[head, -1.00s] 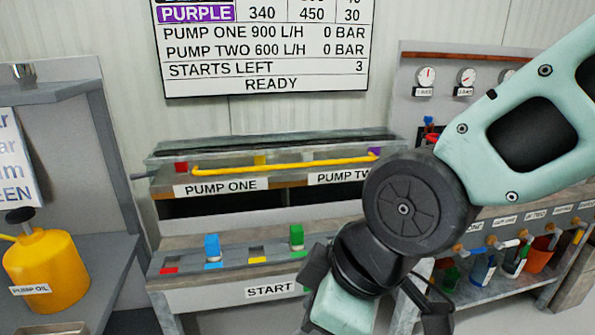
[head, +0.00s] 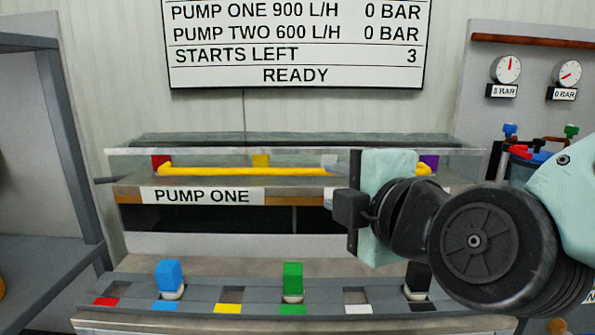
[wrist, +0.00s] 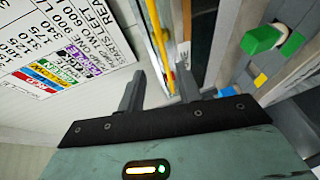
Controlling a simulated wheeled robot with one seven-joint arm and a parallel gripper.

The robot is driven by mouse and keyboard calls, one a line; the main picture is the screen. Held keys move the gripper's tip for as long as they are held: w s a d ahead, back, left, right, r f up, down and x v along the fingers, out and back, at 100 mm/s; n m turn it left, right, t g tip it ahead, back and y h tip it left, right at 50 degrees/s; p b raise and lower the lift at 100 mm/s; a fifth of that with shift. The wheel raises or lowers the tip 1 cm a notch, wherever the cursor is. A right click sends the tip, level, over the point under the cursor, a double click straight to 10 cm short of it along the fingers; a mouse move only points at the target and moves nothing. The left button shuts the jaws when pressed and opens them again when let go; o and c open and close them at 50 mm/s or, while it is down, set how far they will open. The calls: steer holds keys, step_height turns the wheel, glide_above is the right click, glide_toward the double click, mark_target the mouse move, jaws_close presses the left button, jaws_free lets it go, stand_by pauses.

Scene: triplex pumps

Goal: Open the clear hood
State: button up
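The clear hood (head: 300,152) lies closed over the two pumps in the head view. A yellow handle bar (head: 250,171) runs along its front; its right part passes behind my gripper. My gripper (head: 350,205) is in front of the right half of the hood, close to the bar's height. In the wrist view my gripper (wrist: 160,75) has its two fingers apart with nothing between them. The yellow bar (wrist: 158,40) shows beyond the fingertips, roughly in line with the gap. I cannot tell the exact distance to it.
Below the hood is the PUMP ONE label (head: 202,196); my gripper hides most of the other label. A rack (head: 260,295) in front holds blue, green and black upright pieces. A gauge panel (head: 535,110) stands at the right. A grey shelf unit (head: 55,150) stands at the left.

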steer(key=w, duration=0.1)
steer(key=p, duration=1.1)
glide_toward(295, 172)
steer(key=w, duration=0.2)
steer(key=x, duration=0.9)
steer(key=shift+s+a+f, duration=0.1)
steer(key=shift+a+f, duration=0.15)
steer(key=shift+a, duration=0.15)
jaws_close()
